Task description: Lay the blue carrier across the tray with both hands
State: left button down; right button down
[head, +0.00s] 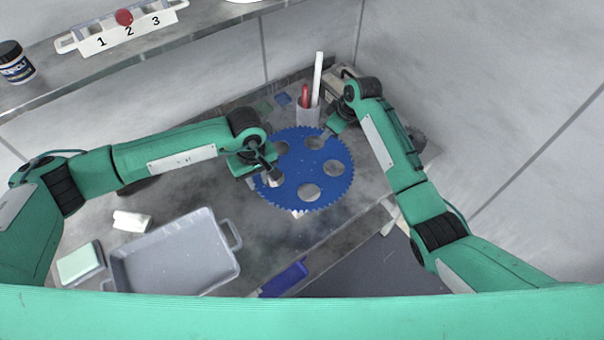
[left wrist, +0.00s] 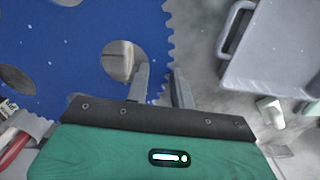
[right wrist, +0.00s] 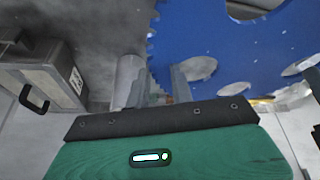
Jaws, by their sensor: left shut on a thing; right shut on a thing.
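The blue carrier (head: 305,167) is a flat toothed disc with several round holes, right of the middle of the bench in the head view. It also shows in the left wrist view (left wrist: 70,60) and the right wrist view (right wrist: 225,45). My left gripper (head: 270,174) is shut on its left rim, with one finger by a hole in the left wrist view (left wrist: 160,85). My right gripper (head: 330,131) is shut on its far right rim. The empty grey tray (head: 175,255) lies at the front left, apart from the carrier, with a handle towards it.
A cup (head: 308,112) with a red and a white stick stands behind the carrier. A grey box (right wrist: 45,75) is near my right gripper. A green-and-white block (head: 80,263) and a white piece (head: 132,221) lie by the tray. A blue object (head: 284,279) is at the front edge.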

aim_at(171, 263)
jog(key=u, duration=1.25)
jog(key=k+l+u, duration=0.3)
jog(key=u, duration=0.15)
jog(key=k, duration=0.05)
